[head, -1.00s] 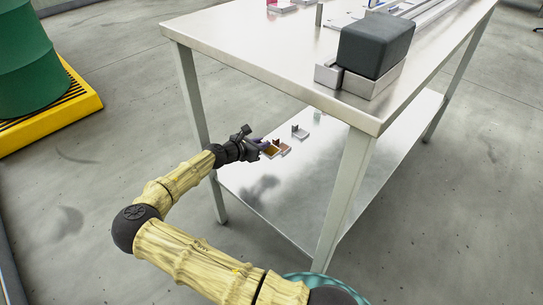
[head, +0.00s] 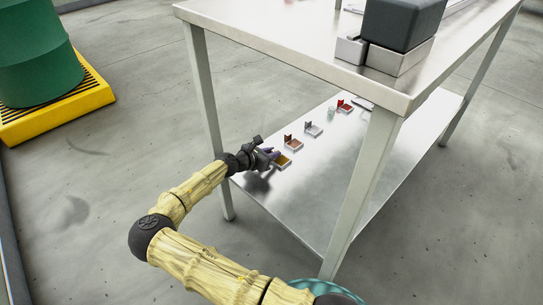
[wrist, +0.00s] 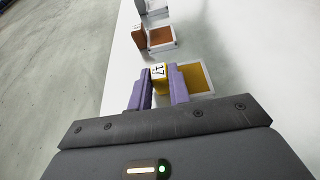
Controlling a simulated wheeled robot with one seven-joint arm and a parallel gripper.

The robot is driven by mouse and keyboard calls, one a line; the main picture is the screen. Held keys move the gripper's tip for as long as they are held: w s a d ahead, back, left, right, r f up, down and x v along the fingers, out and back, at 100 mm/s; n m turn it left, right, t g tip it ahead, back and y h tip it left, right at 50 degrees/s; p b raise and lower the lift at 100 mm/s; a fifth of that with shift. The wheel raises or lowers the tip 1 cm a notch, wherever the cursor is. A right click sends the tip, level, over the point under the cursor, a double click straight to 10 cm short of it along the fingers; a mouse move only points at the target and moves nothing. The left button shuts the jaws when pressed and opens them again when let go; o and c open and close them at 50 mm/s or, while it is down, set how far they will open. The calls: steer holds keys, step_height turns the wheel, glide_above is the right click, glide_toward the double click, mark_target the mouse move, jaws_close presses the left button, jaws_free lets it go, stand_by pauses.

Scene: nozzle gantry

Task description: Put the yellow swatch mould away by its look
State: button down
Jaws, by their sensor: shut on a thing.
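The yellow swatch mould (wrist: 194,79) is a small square tray with a pale rim, a yellow floor and an upright yellow tab marked 17 at its left side. My gripper (wrist: 159,88) has its two purple fingers closed around that tab. In the head view my gripper (head: 265,156) is over the near-left end of the lower shelf (head: 300,205), with the yellow mould (head: 283,161) at its tip. The mould is at or just above the shelf; I cannot tell whether it touches.
Beyond it in a row on the shelf are a brown mould (head: 293,145), a grey one (head: 313,129) and a red one (head: 345,107). The bench top (head: 270,45) overhangs the shelf, with legs at the corners. The shelf's front part is bare.

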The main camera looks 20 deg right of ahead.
steer(key=c, duration=1.3)
jaws_free()
steer(key=shift+r, duration=0.1)
steer(key=shift+s+a+r+p, duration=0.1)
steer(key=shift+a+r+p, duration=0.1)
steer(key=shift+a+p, duration=0.1)
steer(key=p+v, duration=0.5)
steer(key=v, duration=0.5)
steer(key=shift+s+r, duration=0.15)
steer(key=shift+s+a, duration=0.25)
steer(key=shift+a, duration=0.3)
steer(key=shift+d, duration=0.1)
